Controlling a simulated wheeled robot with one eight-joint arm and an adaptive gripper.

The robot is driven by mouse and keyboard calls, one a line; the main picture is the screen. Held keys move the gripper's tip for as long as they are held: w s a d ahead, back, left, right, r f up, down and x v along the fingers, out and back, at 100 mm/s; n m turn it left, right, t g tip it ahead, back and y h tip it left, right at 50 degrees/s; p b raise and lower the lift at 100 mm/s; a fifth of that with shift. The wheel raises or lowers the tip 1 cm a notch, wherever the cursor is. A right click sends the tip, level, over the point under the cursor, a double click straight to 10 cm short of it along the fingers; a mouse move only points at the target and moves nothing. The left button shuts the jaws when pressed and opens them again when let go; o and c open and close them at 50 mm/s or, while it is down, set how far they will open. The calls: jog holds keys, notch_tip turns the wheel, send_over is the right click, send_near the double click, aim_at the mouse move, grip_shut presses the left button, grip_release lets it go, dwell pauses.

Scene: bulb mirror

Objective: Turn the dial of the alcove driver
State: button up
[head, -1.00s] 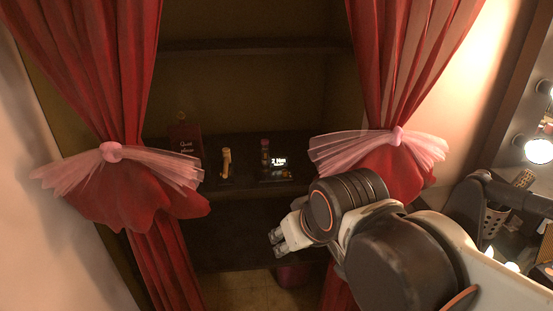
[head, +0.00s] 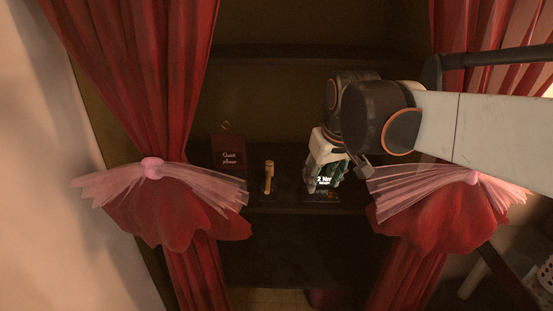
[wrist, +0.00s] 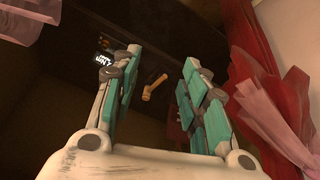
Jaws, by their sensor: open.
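The alcove driver's small lit display (head: 325,181), reading something like "2 Nm", glows on the dark shelf between the curtains. My gripper (head: 325,184) is in front of it in the head view, and its fingers cover most of the driver there. In the wrist view the display (wrist: 104,58) shows at the left, beside the outer side of the left finger. The jaws (wrist: 160,66) are open with nothing held between them. I cannot make out the dial clearly in either view.
A yellow-tan upright tool (head: 268,177) stands on the shelf left of the display; it shows between the fingers in the wrist view (wrist: 154,87). A dark red sign (head: 229,155) stands further left. Red curtains with pink ties (head: 152,168) flank the alcove.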

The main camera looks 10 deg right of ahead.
jog(key=w+d+g+p, duration=0.1)
jog(key=w+d, duration=0.4)
jog(key=w, duration=0.6)
jog(key=n+g+p, duration=0.1)
jog(key=g+p, duration=0.1)
jog(key=g, duration=0.2)
send_over(331, 191)
notch_tip(331, 191, down, 14)
jog(key=f, duration=0.1)
notch_tip(331, 191, down, 13)
jog(key=shift+w+r+b, duration=0.1)
jog(key=shift+r+b, duration=0.05)
jog(key=shift+b, duration=1.1)
grip_shut()
